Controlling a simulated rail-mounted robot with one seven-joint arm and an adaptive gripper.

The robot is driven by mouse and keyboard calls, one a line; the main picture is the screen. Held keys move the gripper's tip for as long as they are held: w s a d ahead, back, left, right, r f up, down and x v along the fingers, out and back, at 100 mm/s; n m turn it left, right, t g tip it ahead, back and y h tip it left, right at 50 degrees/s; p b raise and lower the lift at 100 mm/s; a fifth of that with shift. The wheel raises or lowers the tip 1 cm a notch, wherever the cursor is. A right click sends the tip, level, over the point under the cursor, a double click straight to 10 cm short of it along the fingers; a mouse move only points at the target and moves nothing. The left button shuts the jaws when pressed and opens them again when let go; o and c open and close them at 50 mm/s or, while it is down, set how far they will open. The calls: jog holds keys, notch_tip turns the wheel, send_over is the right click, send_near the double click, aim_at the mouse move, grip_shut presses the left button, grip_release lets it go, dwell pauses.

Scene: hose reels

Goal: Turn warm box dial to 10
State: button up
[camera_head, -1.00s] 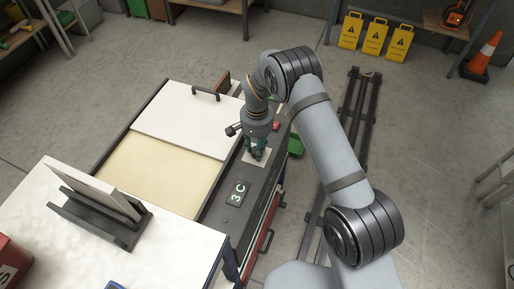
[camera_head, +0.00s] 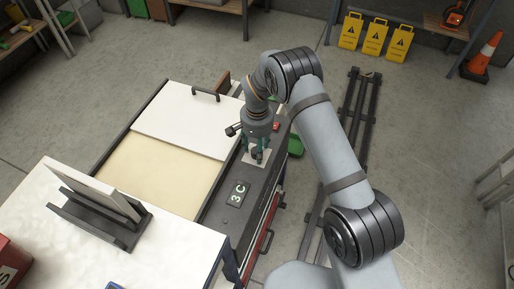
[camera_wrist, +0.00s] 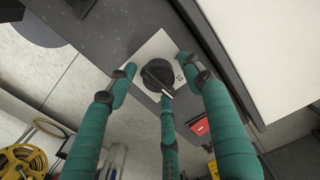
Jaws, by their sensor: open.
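The warm box (camera_head: 150,180) has a pale interior and a white lid (camera_head: 185,115) over its far part. Its dark control panel (camera_head: 222,222) bears a display (camera_head: 239,193) reading "3 C". The black round dial (camera_wrist: 157,73) sits on a light square plate (camera_wrist: 150,52) in the wrist view. A pale pointer mark shows on the dial's lower right edge, and a small dark marking sits on the plate to its right. My gripper (camera_head: 257,157) is over the plate. Its green fingers (camera_wrist: 155,85) are spread around the dial, with no clear grip on it.
A red part (camera_wrist: 199,127) sits on the panel near the dial. A white worktop (camera_head: 180,250) with a dark rack (camera_head: 98,222) lies at the near left. Dark floor rails (camera_head: 352,130) run right of the box. A green bin (camera_head: 295,145) stands beside it.

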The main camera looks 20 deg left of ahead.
notch_tip(320, 180, up, 12)
dwell(0.6)
jog(key=shift+c, duration=0.4)
